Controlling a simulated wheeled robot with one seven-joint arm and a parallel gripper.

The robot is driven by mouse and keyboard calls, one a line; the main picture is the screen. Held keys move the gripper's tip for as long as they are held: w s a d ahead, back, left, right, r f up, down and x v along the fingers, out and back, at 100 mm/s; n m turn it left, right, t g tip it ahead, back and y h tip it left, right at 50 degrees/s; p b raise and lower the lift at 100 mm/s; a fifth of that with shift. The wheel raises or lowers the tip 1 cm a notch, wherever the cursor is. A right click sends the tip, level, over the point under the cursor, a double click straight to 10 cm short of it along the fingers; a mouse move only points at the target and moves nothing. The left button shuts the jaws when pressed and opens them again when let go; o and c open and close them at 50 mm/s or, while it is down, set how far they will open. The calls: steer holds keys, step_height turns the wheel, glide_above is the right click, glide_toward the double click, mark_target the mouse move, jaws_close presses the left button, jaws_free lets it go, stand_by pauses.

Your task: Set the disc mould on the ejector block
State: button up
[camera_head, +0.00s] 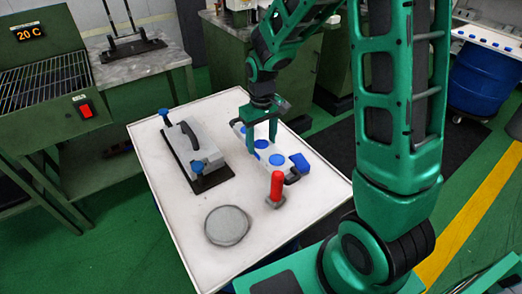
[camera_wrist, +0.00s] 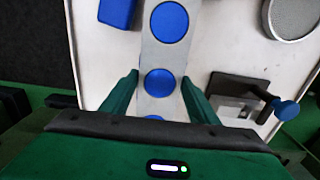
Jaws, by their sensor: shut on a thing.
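The disc mould is a pale grey bar with several blue discs in a row (camera_head: 269,152); in the wrist view its bare face shows between the discs (camera_wrist: 165,55). My gripper (camera_head: 261,138) is shut across the narrow width of the bar, with one finger at each side, as the wrist view also shows (camera_wrist: 160,75). I cannot tell whether the bar touches the white table. A grey block with a black handle and blue knobs (camera_head: 200,150) lies on a black base plate left of the mould. I cannot tell for sure which thing is the ejector block.
The white table (camera_head: 165,195) has free room at the front left. A round grey dish (camera_head: 227,226) and a red-handled tool (camera_head: 277,188) stand near the front. A black stand (camera_head: 133,46) is on the back bench. A green oven showing 20 C (camera_head: 40,60) is at the left.

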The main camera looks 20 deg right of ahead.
mark_target(262, 151)
steer(key=shift+f, duration=2.25)
steer(key=o, duration=1.7)
steer(key=shift+o, duration=0.2)
step_height(262, 151, up, 12)
steer(key=shift+r, duration=0.1)
